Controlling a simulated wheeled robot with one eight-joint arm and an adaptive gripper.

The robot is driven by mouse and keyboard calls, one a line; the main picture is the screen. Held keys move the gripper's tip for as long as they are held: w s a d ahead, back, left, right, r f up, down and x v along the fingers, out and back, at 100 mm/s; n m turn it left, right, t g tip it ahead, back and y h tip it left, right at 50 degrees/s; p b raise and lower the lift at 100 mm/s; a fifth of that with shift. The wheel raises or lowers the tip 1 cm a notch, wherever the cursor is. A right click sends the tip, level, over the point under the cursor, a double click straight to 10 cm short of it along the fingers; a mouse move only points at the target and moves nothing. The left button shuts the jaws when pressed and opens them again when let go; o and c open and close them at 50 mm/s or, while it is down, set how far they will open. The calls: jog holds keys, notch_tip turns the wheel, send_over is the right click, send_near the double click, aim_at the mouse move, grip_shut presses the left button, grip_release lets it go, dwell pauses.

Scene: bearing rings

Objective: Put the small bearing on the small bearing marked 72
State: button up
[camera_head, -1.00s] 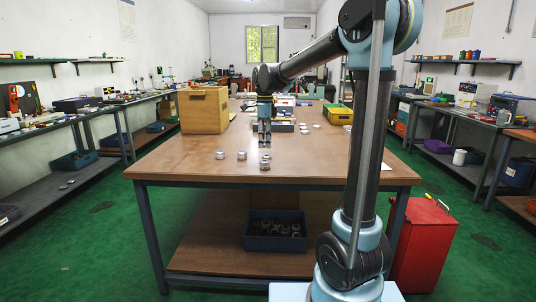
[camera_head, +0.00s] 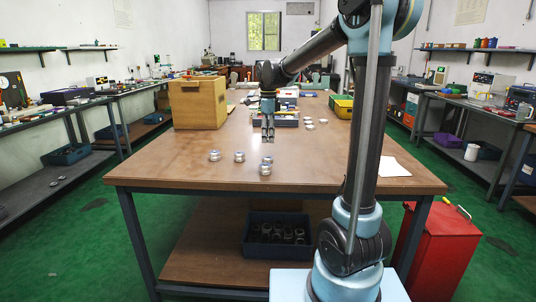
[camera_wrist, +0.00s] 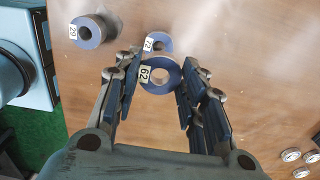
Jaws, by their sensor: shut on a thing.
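My gripper (camera_wrist: 158,88) is shut on a small bearing ring marked 62 (camera_wrist: 174,73), which sits between the finger pads in the wrist view. The small bearing marked 72 (camera_wrist: 164,44) shows just past the held ring and is partly covered by it. A third ring, whose label looks like 29 (camera_wrist: 93,30), lies on the table at the upper left. In the head view, my gripper (camera_head: 268,138) points down over the table, and I cannot make out the held ring there. Several rings, such as one at the front (camera_head: 265,170), stand nearer the camera; their labels are too small to read.
The wooden table (camera_head: 190,175) is clear around the rings. A wooden box (camera_head: 198,105) stands at the left, and a yellow-green bin (camera_head: 343,108) at the back right. More small rings (camera_head: 308,122) lie beyond my gripper. A red bin (camera_head: 437,250) stands on the floor at right.

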aim_at(268, 157)
jog(key=shift+s+a+f, duration=0.1)
jog(key=shift+a+f, duration=0.05)
jog(key=shift+f, duration=3.4)
jog(key=o, duration=1.1)
jog(key=shift+o, duration=0.2)
